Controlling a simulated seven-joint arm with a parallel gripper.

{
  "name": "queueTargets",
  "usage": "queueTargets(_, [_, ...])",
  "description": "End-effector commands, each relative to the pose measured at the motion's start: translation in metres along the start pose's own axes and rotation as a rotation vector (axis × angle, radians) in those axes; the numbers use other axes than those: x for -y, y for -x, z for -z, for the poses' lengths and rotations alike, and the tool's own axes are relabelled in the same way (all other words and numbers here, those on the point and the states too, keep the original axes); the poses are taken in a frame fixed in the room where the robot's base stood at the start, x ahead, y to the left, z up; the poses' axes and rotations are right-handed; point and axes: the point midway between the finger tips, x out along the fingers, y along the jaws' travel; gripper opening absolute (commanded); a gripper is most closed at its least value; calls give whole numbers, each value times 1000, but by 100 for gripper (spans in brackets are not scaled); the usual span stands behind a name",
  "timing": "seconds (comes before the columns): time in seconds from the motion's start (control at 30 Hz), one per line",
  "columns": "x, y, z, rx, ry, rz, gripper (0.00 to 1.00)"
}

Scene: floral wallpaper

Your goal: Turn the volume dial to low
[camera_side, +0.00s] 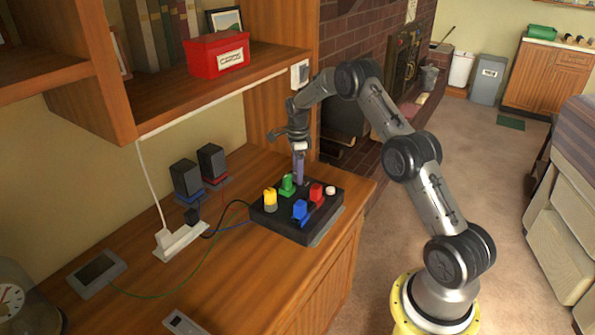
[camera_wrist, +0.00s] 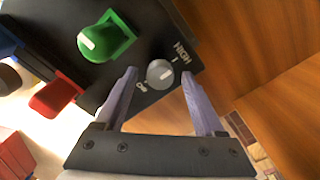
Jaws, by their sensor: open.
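The volume dial (camera_wrist: 159,74) is a small round grey knob on the black control box (camera_side: 262,222). In the wrist view a HIGH label is at its upper right, and a partly covered label is at its lower left. A pale mark on the dial seems to point towards the right; its exact angle is hard to tell. My gripper (camera_wrist: 159,76) is open, with one finger on each side of the dial and visible gaps between. In the side view my gripper (camera_side: 299,180) points down at the back of the box, and I cannot make out the dial there.
Two small speakers (camera_side: 186,178) and a power strip (camera_side: 180,241) are left. A shelf (camera_side: 215,88) overhangs the desk.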

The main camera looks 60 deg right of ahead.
Motion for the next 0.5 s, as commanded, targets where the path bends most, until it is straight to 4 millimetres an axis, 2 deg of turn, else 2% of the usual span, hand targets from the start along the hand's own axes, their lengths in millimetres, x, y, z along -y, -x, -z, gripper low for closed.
queueTargets(0.07, [0, 0, 0, 0, 0, 0, 71])
queueTargets(0.1, [0, 0, 0, 0, 0, 0, 67])
queueTargets(0.4, [0, 0, 0, 0, 0, 0, 13])
queueTargets(0.5, [0, 0, 0, 0, 0, 0, 0])
